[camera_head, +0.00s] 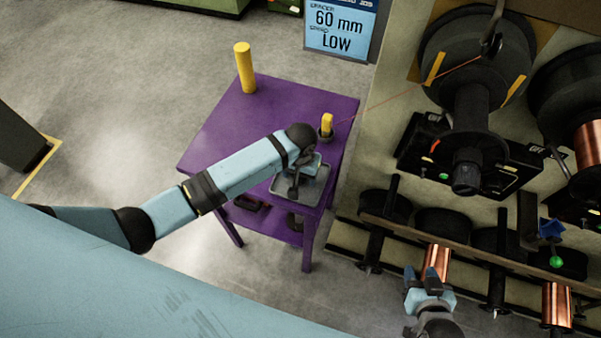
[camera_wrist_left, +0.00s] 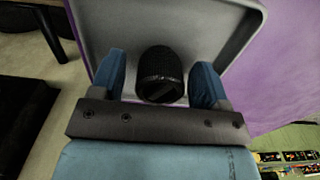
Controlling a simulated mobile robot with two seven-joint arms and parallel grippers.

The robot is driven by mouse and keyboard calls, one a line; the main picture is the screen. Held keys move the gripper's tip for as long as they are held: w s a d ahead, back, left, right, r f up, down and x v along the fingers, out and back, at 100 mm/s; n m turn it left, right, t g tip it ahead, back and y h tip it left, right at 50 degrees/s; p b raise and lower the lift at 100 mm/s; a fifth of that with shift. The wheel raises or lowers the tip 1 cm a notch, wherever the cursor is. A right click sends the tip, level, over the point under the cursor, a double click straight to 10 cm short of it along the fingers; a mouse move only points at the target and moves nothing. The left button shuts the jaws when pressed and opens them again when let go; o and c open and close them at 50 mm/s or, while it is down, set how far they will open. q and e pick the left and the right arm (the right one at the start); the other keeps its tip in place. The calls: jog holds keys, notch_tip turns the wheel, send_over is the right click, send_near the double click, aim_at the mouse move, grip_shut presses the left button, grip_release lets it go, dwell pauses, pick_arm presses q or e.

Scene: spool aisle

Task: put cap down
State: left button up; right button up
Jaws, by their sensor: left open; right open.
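A black ribbed cap (camera_wrist_left: 161,76) sits in a grey tray (camera_wrist_left: 238,22) in the left wrist view. My left gripper (camera_wrist_left: 160,82) is open, its two blue fingers either side of the cap with a gap at each side. In the head view the tray (camera_head: 320,186) is on the purple table (camera_head: 290,110), at its near right corner. My left gripper (camera_head: 294,182) points down over the tray there, and the arm partly hides it; the cap is not clear in that view. My right gripper (camera_head: 428,276) is open, low in front of a copper spool, apart from the table.
A tall yellow post (camera_head: 245,68) stands at the table's far left corner. A short yellow peg (camera_head: 327,123) in a dark ring stands at its right edge. A rack of dark spools (camera_head: 475,60) fills the right side. The table's middle is clear.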

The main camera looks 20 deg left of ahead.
pick_arm(q)
notch_tip(320, 180, up, 12)
jog(key=b, duration=0.1)
jog(key=shift+b, duration=0.3)
dwell(0.4)
